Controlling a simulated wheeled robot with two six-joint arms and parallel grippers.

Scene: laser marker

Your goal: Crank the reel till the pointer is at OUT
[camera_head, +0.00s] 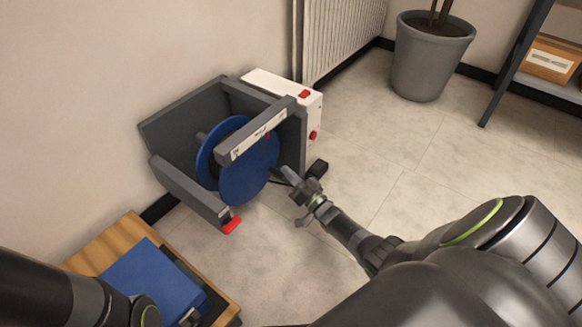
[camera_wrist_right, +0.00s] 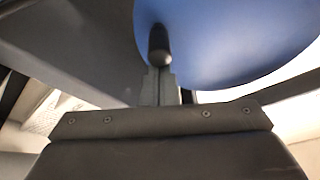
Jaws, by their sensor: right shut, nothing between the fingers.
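The reel (camera_head: 248,178) is a blue disc in a grey open housing (camera_head: 180,104) against the wall. A grey bar (camera_head: 287,108) across its front carries a white label strip (camera_head: 258,136); its lettering is too small to read. A small red mark, perhaps the pointer, shows by the strip, but its reading is unclear. In the right wrist view, a dark crank knob (camera_wrist_right: 159,45) stands out from the blue disc (camera_wrist_right: 225,40). My right gripper (camera_head: 280,178) is at the reel's lower right edge. Its fingers (camera_wrist_right: 160,82) are shut and empty, close to the knob; contact is unclear. My left gripper is out of view.
A white box (camera_head: 272,86) with red buttons adjoins the housing. A red tab (camera_head: 232,225) sits at its front corner. A wooden table (camera_head: 107,245) with a blue item (camera_head: 150,278) stands at lower left.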

